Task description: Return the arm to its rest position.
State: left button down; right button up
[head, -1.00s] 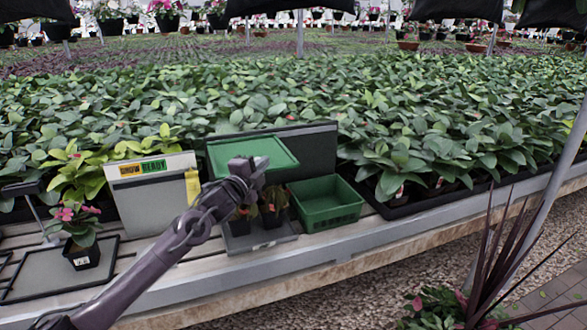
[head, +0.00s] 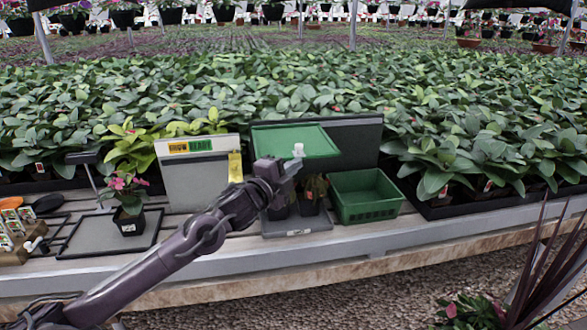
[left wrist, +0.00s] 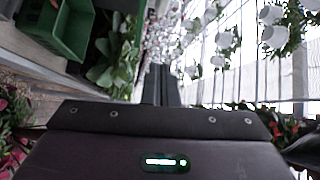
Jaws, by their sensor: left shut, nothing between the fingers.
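My left gripper (head: 288,168) shows in the head view in front of the green lid panel, raised above the bench. It is shut and empty. In the left wrist view its closed fingers (left wrist: 161,84) point away from the camera, with nothing between them. My left arm reaches in from the lower left of the head view. My right gripper is not in view.
A green bin (head: 366,212) stands right of potted plants on a grey tray (head: 297,227). The bin also shows in the left wrist view (left wrist: 62,28).

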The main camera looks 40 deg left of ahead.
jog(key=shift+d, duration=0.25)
